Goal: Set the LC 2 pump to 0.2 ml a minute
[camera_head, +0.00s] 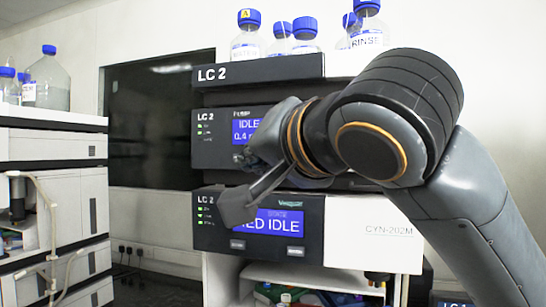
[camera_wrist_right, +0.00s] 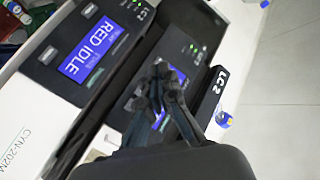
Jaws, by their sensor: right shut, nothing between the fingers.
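The LC 2 pump (camera_head: 222,115) is the middle dark-fronted unit of the LC 2 stack. Its blue display (camera_head: 243,126) reads "IDLE" and "0.4 m…", the rest hidden behind my right arm. My right gripper (camera_head: 249,157) is in front of the pump's panel, just below the display. In the right wrist view my gripper (camera_wrist_right: 161,74) is shut and empty, its fingertips together over the panel. They cover most of the pump display there and the keys under it. I cannot tell whether the fingertips touch the panel. My left gripper is out of view.
Below the pump is a CYN-202M unit (camera_head: 370,229) with a display reading "RED IDLE" (camera_head: 268,223). Blue-capped bottles (camera_head: 246,42) stand on top of the stack. Another instrument stack (camera_head: 55,140) stands at left. A dark window (camera_head: 155,120) is behind.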

